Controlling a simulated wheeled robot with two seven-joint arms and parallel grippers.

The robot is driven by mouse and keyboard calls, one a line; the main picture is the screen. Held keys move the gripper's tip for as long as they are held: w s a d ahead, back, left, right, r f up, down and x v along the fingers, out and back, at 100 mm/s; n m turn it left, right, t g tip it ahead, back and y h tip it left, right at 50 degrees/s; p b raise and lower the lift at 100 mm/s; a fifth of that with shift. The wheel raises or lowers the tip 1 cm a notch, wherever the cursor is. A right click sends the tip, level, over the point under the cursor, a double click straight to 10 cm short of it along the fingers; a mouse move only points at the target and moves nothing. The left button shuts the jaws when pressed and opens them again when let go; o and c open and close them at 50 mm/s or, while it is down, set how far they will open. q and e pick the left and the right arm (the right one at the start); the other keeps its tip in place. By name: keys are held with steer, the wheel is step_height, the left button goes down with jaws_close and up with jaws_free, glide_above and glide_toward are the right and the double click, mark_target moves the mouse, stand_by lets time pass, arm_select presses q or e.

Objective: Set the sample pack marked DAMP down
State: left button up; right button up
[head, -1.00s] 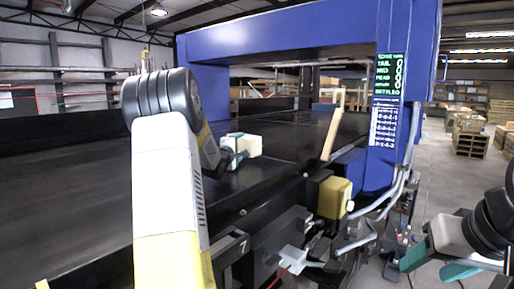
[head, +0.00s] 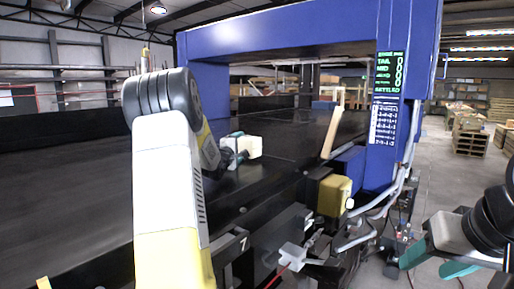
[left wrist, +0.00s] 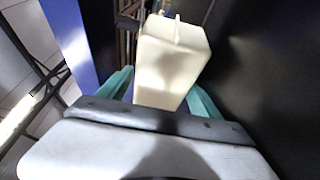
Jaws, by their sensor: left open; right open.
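The cream, block-shaped sample pack (head: 255,147) is on the black conveyor belt (head: 80,190), near its front edge and short of the blue arch. No DAMP mark is readable. My left gripper (head: 241,152) is at the pack, with its teal fingers open. In the left wrist view the pack (left wrist: 172,60) stands between the two open teal fingers (left wrist: 160,92). The pack's lower end is hidden behind the gripper body. My right gripper (head: 440,262) is open and empty at the lower right, away from the belt.
The blue detector arch (head: 280,35) spans the belt and carries a green-lettered display (head: 389,75). A wooden bar (head: 332,130) leans by the opening. A yellow box (head: 335,197), pipes and cables crowd the front side. The belt left of my left arm is clear.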

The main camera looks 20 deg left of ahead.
arm_select(q)
steer(key=shift+f, duration=0.3)
steer(key=shift+r, duration=0.7)
steer(key=s, duration=1.2)
steer(key=shift+d, duration=0.35)
